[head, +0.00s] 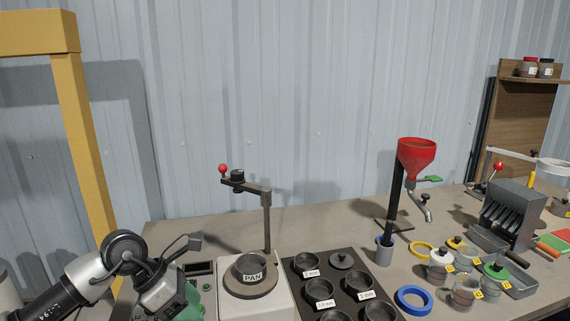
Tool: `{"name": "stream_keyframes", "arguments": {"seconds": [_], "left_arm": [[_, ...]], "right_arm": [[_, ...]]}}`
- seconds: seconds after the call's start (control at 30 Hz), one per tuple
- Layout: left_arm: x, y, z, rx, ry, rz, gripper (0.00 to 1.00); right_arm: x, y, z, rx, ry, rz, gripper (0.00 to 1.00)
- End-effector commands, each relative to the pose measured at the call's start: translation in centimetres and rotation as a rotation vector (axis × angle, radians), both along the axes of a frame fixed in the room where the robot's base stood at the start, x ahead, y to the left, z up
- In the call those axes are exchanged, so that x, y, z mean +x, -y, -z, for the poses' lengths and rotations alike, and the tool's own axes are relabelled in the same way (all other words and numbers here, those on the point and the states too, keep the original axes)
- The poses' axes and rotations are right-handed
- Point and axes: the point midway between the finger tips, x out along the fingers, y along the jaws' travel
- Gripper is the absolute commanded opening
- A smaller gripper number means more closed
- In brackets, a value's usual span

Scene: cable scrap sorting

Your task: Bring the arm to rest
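My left arm (78,283) comes in from the lower left and bends at a dark round joint. Its wrist end (165,290) points down to the bottom edge, left of the white scale. No fingertips show there, so I cannot tell whether the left gripper is open or shut, or holds anything. My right arm and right gripper are not in view.
A scale with a pan (252,270) and a post stands close right of my wrist. Right of it are a dark tray (294,276) of cups, a blue ring (413,300), a red funnel (417,157) on a stand, lidded jars and a grey slotted box (513,208).

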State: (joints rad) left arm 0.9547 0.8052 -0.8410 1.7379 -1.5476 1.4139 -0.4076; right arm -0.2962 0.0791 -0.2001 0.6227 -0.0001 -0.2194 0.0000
Motion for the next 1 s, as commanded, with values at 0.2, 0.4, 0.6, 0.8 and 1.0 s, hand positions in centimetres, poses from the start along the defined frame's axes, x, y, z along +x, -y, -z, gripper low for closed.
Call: {"name": "stream_keyframes", "arguments": {"seconds": [0.2, 0.4, 0.6, 0.8, 1.0], "left_arm": [[-2.9, 9.3, -1.4, -0.542, -0.074, -0.071, 0.56], [-4.4, 13.0, -5.9, -1.142, -0.264, -0.334, 0.56], [-3.3, 9.9, -7.3, -1.640, -0.538, -0.777, 0.56], [-3.2, 3.8, -2.3, -1.966, -0.850, -1.384, 0.56], [-7.7, -1.2, 7.1, 2.010, 1.131, 2.101, 0.56]], "right_arm": [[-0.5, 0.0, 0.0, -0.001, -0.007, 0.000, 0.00], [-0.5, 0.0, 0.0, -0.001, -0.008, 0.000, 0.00], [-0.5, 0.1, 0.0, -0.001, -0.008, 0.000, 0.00], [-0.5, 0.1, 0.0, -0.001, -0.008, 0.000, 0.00], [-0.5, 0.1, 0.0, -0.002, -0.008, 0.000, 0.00]]}}
